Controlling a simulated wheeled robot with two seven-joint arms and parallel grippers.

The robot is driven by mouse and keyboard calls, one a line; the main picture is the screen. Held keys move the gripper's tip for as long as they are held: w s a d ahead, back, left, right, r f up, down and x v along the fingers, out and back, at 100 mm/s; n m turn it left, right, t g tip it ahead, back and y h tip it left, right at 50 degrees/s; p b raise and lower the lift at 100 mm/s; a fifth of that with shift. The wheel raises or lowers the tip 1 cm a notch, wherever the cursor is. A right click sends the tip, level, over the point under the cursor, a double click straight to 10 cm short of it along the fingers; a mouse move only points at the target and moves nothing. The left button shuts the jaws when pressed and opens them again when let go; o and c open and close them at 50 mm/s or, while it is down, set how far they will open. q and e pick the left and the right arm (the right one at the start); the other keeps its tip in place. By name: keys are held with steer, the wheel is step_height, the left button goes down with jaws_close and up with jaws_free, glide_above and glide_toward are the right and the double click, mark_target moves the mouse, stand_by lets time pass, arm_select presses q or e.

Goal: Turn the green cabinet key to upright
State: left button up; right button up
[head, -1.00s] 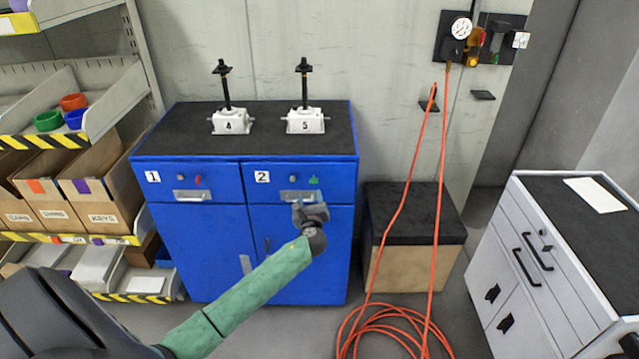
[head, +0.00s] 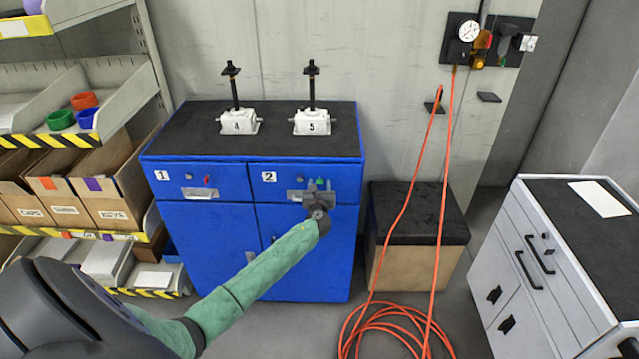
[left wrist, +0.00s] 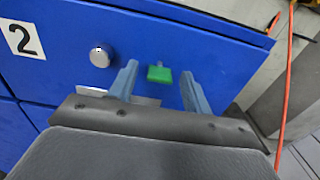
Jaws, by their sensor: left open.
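The green key (left wrist: 160,74) sits in the front of the blue cabinet's drawer 2, right of a round silver knob (left wrist: 101,56). In the left wrist view its green head looks wider than tall, but the camera is tilted. It shows small in the head view (head: 320,181), just above my gripper. My left gripper (left wrist: 160,88) is open, with one finger on each side of the key and gaps to both. It also shows in the head view (head: 319,190), in front of drawer 2. My right gripper is not in view.
Drawer 1 has a red key (head: 206,180). Two screw jacks (head: 238,121) (head: 312,121) stand on the cabinet top. An orange hose (head: 405,200) hangs right of the cabinet and coils on the floor. A drawer handle (head: 297,196) is close to my left gripper.

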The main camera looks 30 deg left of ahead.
arm_select(q)
steer(key=shift+w+a, duration=0.15)
steer(key=c, duration=1)
steer(key=shift+f, duration=0.1)
